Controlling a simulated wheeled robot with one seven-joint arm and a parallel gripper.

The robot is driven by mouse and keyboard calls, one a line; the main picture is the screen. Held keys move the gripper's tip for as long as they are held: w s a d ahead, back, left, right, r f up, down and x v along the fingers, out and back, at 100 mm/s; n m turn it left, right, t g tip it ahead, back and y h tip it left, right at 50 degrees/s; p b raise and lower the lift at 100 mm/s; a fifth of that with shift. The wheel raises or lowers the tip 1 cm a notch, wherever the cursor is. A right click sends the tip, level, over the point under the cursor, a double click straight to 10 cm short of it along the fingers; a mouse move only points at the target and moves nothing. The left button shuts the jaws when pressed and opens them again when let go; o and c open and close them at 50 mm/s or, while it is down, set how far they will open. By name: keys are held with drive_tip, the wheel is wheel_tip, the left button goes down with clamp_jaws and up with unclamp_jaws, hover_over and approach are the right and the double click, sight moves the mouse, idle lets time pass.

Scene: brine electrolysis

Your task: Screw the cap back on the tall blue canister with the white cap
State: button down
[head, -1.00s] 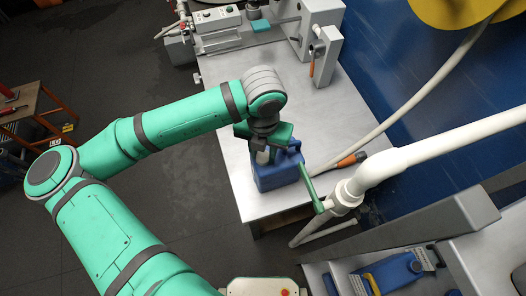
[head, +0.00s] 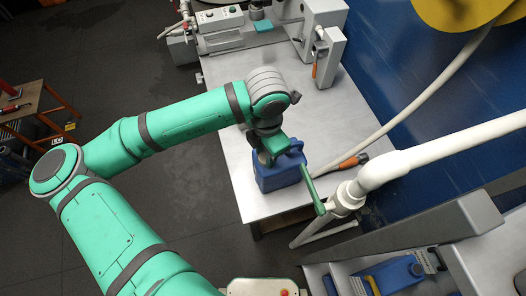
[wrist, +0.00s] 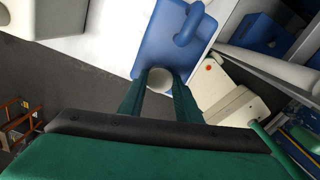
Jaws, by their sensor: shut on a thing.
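The blue canister (head: 281,178) with a moulded handle stands upright on the grey table's front part. It also shows in the wrist view (wrist: 160,42), handle towards the top right. My gripper (head: 267,152) is right over the canister's top. The cap is at the canister's edge nearest my gripper. The fingers partly cover the cap, and I cannot tell how its threads sit on the neck.
A grey machine (head: 318,40) stands at the table's back. A white pipe (head: 430,150) with a green lever (head: 313,190) and an orange-and-black hose end (head: 350,163) are close at the canister's right. Another blue container (head: 392,272) lies lower right. The table (head: 243,190) left of the canister is clear.

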drive_tip(key=shift+a+m, duration=0.1)
drive_tip(key=shift+m, duration=0.2)
drive_tip(key=c, duration=1.2)
unclamp_jaws()
drive_tip(key=shift+a, duration=0.1)
drive_tip(key=shift+r, duration=0.15)
wheel_tip(320, 180, up, 11)
drive_tip(key=shift+f, duration=0.2)
